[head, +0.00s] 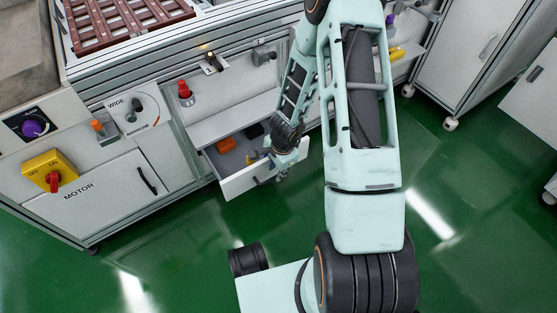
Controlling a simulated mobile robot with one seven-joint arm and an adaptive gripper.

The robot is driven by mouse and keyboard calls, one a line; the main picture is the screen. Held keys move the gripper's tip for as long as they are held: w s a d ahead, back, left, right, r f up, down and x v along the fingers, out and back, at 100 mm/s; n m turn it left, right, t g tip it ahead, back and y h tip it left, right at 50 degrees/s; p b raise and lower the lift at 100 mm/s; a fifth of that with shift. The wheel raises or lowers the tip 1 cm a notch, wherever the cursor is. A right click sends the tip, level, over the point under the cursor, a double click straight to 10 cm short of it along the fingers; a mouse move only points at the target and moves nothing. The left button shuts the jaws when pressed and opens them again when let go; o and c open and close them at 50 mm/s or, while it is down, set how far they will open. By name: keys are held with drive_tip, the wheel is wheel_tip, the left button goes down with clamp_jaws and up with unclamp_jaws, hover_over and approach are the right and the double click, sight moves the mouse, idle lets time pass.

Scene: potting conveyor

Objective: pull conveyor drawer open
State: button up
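The conveyor drawer (241,182) is a white drawer low in the conveyor's front, and it stands pulled out from the cabinet. An orange item (226,145) and some dark and yellowish small items lie inside it. My gripper (279,172) is at the right part of the drawer's front panel. My wrist hides part of the drawer's right side. The fingers are small and dark here, and I cannot tell whether they are shut on a handle.
A red knob (184,90) and a lever switch (212,62) sit above the drawer. To the left are a yellow switch box (49,172) and a motor door (97,192). A wheeled cabinet (466,48) stands at the upper right. The green floor (190,245) before the drawer is clear.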

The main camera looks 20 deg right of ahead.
wheel_tip(320, 180, up, 9)
drive_tip(key=s, duration=0.1)
drive_tip(key=shift+s+d+f, duration=0.15)
drive_tip(key=shift+s+d, duration=0.15)
idle(0.5)
